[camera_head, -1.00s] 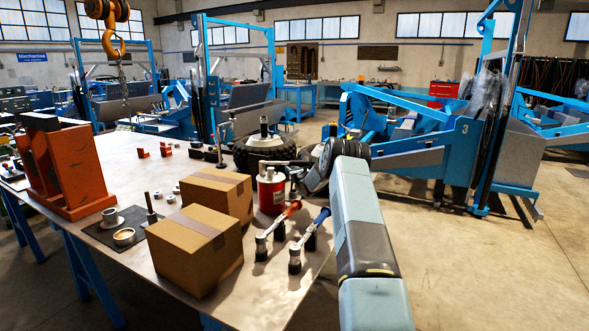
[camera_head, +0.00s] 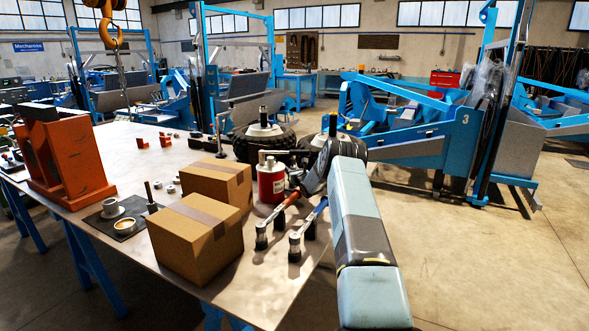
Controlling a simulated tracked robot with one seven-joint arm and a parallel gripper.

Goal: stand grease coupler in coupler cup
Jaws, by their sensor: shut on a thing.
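My gripper (camera_head: 302,186) is partly visible at the far end of my arm, beside the red canister and above the red-handled tool. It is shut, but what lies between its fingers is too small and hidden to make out. I cannot pick out the grease coupler with certainty. I cannot tell for sure which is the coupler cup. A dark upright rod (camera_head: 151,197) stands at the mat's right side. My gripper is well to the right of the mat.
Two cardboard boxes (camera_head: 197,240) stand between the mat and my gripper. An orange stand (camera_head: 66,160) is at the left. Tyres (camera_head: 263,142) lie behind.

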